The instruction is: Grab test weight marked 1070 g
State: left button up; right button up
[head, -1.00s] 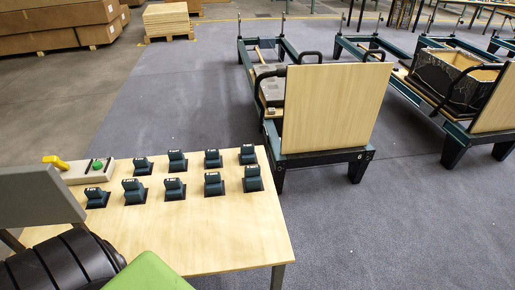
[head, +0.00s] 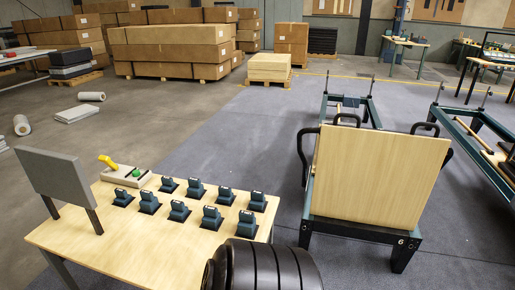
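Several dark teal test weights stand in two rows on black pads on a light wooden table (head: 120,245) at the lower left of the head view. The front row runs from a weight (head: 123,197) on the left to a weight (head: 247,224) on the right. The back row runs from a weight (head: 168,185) to a weight (head: 257,201). Each has a small pale label on top, too small to read, so I cannot tell which is 1070 g. Neither of my grippers shows. A black ribbed shape at the bottom covers the table's near right corner.
A grey upright panel (head: 67,178) stands at the table's left end. Behind it is a pale device (head: 127,177) with a yellow handle and green button. A reformer (head: 370,175) with a wooden board stands to the right. Grey floor is clear between it and the table.

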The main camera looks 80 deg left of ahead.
aim_at(195, 189)
jog(key=i+j+u, duration=0.1)
jog(key=i+u, duration=0.75)
jog(key=i+l+u, duration=0.15)
jog(key=u, duration=0.3)
jog(key=i, duration=0.1)
